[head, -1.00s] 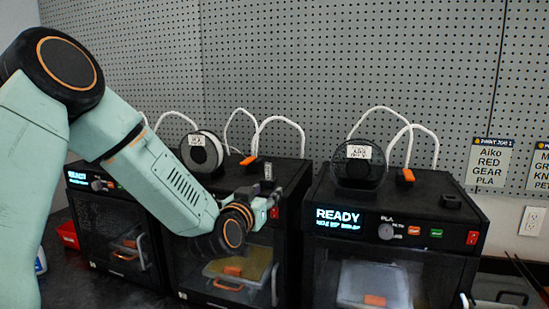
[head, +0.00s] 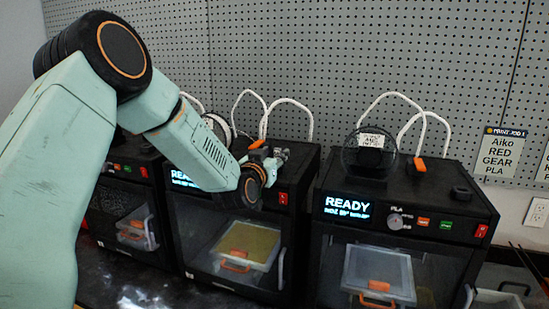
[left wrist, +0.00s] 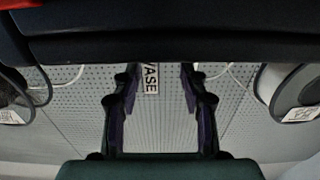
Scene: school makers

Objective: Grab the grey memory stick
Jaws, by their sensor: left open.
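My left gripper (head: 278,155) is open over the top front of the middle printer, near its right corner. In the left wrist view its two fingers (left wrist: 159,78) stand apart, with a narrow pale tag marked "VASE" (left wrist: 150,78) between their tips. In the head view my gripper hides that spot. No contact shows. My right gripper is not in view.
The middle printer (head: 190,225) stands between a left printer (head: 110,192) and a right printer (head: 400,247) reading READY. Spools (head: 370,150) and white tubes rise behind. A small dark block (head: 461,193) sits on the right printer. A pegboard wall (head: 350,50) stands behind.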

